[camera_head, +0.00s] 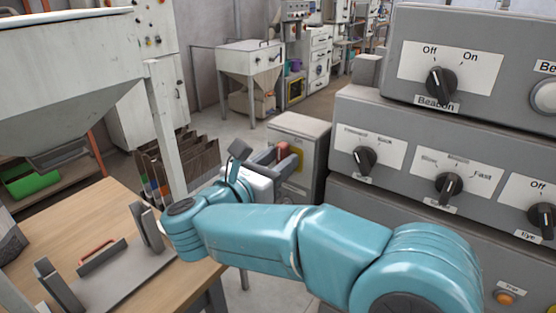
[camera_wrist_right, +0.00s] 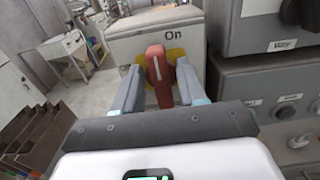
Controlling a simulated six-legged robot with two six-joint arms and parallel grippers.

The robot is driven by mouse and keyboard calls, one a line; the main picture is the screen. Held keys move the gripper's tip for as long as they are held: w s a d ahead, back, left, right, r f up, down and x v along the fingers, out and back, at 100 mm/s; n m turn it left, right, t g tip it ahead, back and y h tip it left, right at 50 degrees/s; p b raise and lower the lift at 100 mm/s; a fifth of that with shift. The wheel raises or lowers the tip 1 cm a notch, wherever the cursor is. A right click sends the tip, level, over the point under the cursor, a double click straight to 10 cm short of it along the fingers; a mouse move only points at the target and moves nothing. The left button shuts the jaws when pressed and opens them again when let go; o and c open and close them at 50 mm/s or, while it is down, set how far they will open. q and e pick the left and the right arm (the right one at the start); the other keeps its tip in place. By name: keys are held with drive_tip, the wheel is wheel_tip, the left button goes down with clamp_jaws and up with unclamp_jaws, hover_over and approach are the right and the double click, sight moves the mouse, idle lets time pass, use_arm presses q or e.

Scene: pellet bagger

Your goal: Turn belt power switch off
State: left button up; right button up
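The belt power switch is a red handle (camera_wrist_right: 157,72) on a yellow plate (camera_wrist_right: 175,56), on the face of a grey box (camera_head: 300,128). In the wrist view the handle stands nearly upright, and an "On" label is printed to its upper right. My right gripper (camera_wrist_right: 160,85) has its two fingers on either side of the handle, with narrow gaps, so it looks open around it. In the head view the right gripper (camera_head: 268,160) is at the box, and my arm hides part of it. My left gripper is not in view.
Grey control panels with black knobs, such as the Beacon knob (camera_head: 440,82), stand close on the right. A wooden table (camera_head: 110,210) with a metal fixture (camera_head: 130,275) is at left, under a hopper (camera_head: 70,75). Dark folders (camera_head: 200,160) stand behind the arm.

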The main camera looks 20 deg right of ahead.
drive_tip(key=shift+a+n+b, duration=0.1)
drive_tip(key=shift+n+b, duration=0.55)
drive_tip(key=shift+n, duration=0.25)
drive_tip(key=shift+w+f+n+b, duration=0.1)
drive_tip(key=shift+n+b, duration=0.25)
drive_tip(key=shift+n, duration=0.45)
drive_tip(key=shift+w+a+n, duration=0.1)
drive_tip(key=shift+n, duration=0.8)
drive_tip(key=n, duration=0.2)
drive_tip(key=shift+w+n+b, duration=0.1)
drive_tip(key=shift+n+b, duration=0.2)
drive_tip(key=shift+n, duration=0.1)
drive_tip(key=n+p, duration=0.1)
drive_tip(key=n, duration=0.2)
drive_tip(key=n+p, duration=0.1)
drive_tip(key=n, duration=0.5)
drive_tip(key=shift+w+a+f+n+p, duration=0.15)
drive_tip(key=shift+a+f+n+p, duration=0.05)
drive_tip(key=shift+f+n+p, duration=0.2)
drive_tip(key=o, duration=0.7)
